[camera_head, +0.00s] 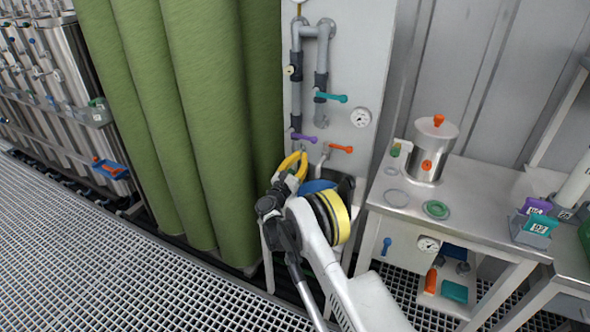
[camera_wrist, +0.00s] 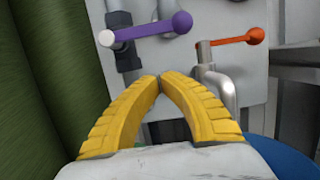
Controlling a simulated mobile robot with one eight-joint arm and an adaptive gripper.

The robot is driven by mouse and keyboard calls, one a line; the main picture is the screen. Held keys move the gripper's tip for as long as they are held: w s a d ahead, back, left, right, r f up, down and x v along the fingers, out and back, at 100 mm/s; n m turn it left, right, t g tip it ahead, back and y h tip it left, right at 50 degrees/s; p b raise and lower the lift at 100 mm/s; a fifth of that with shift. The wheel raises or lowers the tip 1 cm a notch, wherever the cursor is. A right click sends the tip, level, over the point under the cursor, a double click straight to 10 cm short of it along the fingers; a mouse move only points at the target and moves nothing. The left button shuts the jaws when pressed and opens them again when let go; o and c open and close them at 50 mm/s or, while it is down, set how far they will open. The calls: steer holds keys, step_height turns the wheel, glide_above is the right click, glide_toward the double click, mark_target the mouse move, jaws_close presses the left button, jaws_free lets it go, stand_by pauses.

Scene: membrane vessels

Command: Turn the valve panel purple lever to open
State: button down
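The purple lever (camera_head: 304,137) is on the lower left of the white valve panel (camera_head: 356,75), on grey pipework. In the wrist view the purple lever (camera_wrist: 153,28) lies nearly level, with its rounded purple end at the right and a pale cap at the left. My gripper (camera_head: 299,157) is just below the purple lever in the head view. In the wrist view its yellow fingers (camera_wrist: 160,77) meet at the tips, with nothing visible between them. They appear below the lever and apart from it.
An orange lever (camera_wrist: 238,38) on a metal tap (camera_wrist: 215,75) is close to the right of my fingers. A teal lever (camera_head: 331,97) and a gauge (camera_head: 361,117) are higher on the panel. Green curtains (camera_head: 185,110) hang at left. A steel table (camera_head: 465,190) stands at right.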

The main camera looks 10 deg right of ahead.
mark_target(301, 137)
steer(key=r, duration=0.2)
steer(key=r+b, duration=0.1)
steer(key=r, duration=0.1)
steer(key=shift+w+d, duration=0.1)
steer(key=shift+w, duration=0.1)
steer(key=shift+s+r+n, duration=0.15)
steer(key=shift+r+n, duration=0.05)
steer(key=shift+n, duration=0.1)
